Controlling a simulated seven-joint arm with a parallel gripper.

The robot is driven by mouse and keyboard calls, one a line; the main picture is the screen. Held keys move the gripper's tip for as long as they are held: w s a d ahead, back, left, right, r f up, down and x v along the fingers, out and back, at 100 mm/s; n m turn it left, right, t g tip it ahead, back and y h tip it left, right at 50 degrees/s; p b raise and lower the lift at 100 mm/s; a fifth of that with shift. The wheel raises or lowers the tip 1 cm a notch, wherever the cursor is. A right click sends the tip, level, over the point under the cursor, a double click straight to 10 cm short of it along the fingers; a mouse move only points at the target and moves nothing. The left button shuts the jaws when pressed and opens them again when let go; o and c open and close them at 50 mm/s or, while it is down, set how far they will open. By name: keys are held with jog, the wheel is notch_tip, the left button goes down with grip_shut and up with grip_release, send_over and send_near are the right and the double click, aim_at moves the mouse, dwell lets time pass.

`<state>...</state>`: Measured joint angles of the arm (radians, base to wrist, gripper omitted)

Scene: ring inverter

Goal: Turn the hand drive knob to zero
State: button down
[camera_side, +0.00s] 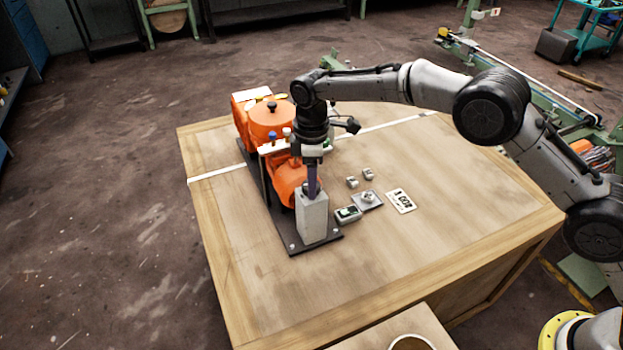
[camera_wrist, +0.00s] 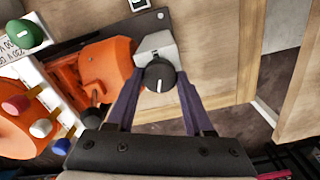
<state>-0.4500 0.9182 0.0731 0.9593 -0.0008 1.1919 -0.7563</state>
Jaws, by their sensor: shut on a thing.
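The hand drive knob (camera_wrist: 159,75) is black and round with a short white mark, seen in the wrist view. The mark runs nearly straight up and down in that picture. The knob sits on a light grey box (camera_side: 313,220) at the near end of the orange machine (camera_side: 290,180). My gripper (camera_wrist: 158,84) has its two purple fingers closed on the knob, one on each side. In the side view my gripper (camera_side: 313,188) points down at the top of the grey box, and the knob is hidden there. I cannot make out a zero marking.
Green (camera_wrist: 27,33), pink (camera_wrist: 15,104), white (camera_wrist: 40,128) and blue (camera_wrist: 60,147) knobs stand on the machine's panel. Small grey switches (camera_side: 348,213) and a white label card (camera_side: 400,201) lie right of the box. The wooden tabletop (camera_side: 450,210) is clear farther right.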

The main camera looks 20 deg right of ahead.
jog(key=shift+r+n, duration=0.1)
jog(key=shift+n, duration=1.9)
jog(key=shift+a, duration=0.1)
jog(key=shift+c, duration=1.4)
grip_release()
notch_tip(320, 180, up, 14)
